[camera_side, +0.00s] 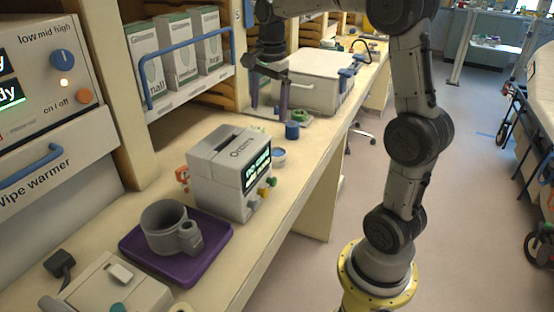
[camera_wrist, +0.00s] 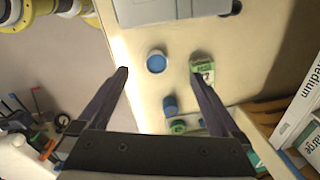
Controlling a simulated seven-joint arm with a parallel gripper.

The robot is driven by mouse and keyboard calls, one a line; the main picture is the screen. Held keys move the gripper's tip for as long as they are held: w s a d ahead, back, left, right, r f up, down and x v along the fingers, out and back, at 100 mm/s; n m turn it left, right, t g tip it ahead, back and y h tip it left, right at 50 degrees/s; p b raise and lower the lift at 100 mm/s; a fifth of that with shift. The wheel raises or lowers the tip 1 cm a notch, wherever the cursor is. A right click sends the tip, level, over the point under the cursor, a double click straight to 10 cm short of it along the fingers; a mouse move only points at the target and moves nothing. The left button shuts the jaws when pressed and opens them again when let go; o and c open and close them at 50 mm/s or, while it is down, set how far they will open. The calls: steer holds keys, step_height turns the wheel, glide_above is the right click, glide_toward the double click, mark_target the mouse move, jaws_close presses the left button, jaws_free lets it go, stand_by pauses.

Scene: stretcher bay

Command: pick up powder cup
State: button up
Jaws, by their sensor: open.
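A small round white cup with a blue inside, which looks like the powder cup (camera_wrist: 156,62), stands on the bench. In the side view this cup (camera_side: 279,156) is beside the grey device. My gripper (camera_side: 270,108) is open and empty above the bench, fingers pointing down, farther back than the cup. In the wrist view the cup shows between the fingertips of my gripper (camera_wrist: 158,69), apart from both. A solid blue cylinder (camera_wrist: 170,104) stands close by; it also shows in the side view (camera_side: 292,131). No powder can be made out clearly.
A grey boxy device (camera_side: 222,172) stands right by the cup. A green-and-white packet (camera_wrist: 203,74) and a green roll (camera_wrist: 178,127) lie near the fingers.

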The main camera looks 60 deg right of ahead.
steer(key=d+f+m, duration=0.1)
steer(key=d+f, duration=0.3)
glide_above(277, 153)
steer(key=s+a, duration=0.1)
steer(key=a, duration=0.2)
steer(key=shift+g, duration=0.4)
steer(key=f, duration=0.8)
steer(key=shift+s+d+f, duration=0.15)
steer(key=shift+s+f, duration=0.05)
steer(key=shift+w+d+f, duration=0.1)
steer(key=shift+d+f, duration=0.05)
steer(key=shift+f, duration=1.2)
steer(key=shift+w+d+f, duration=0.1)
steer(key=shift+f, duration=1.25)
steer(key=c, duration=1.4)
steer(key=shift+o, duration=0.2)
steer(key=shift+r, duration=0.1)
